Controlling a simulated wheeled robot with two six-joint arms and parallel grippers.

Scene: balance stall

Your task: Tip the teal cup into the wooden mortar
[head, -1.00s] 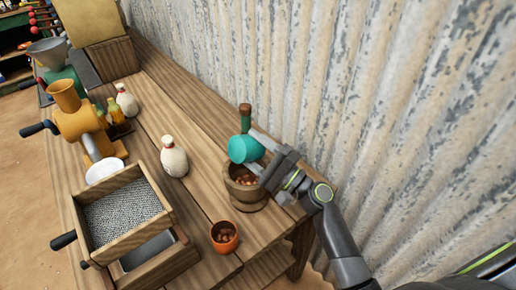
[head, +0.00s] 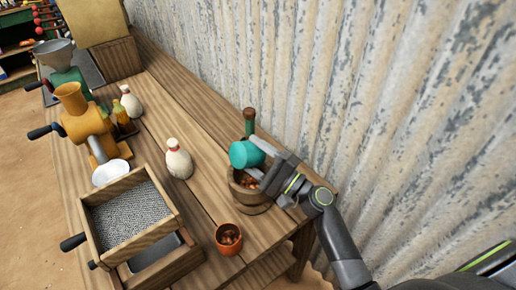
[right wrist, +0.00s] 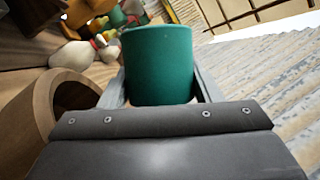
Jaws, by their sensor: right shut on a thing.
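The teal cup (head: 245,154) is held tilted above the wooden mortar (head: 250,199) in the head view. My right gripper (head: 259,160) is shut on the teal cup, which also fills the middle of the right wrist view (right wrist: 158,65) between the two fingers. The mortar holds several brown nut-like pieces, and its rim also shows at the left of the right wrist view (right wrist: 38,105). The cup's inside is hidden in both views. My left gripper is not in view.
An orange cup (head: 229,239) with brown pieces stands in front of the mortar. A green bottle (head: 249,121) stands behind the teal cup by the corrugated wall (head: 370,90). A white pin-shaped bottle (head: 179,160), a yellow grinder (head: 84,122) and a wooden sieve box (head: 128,215) stand leftward.

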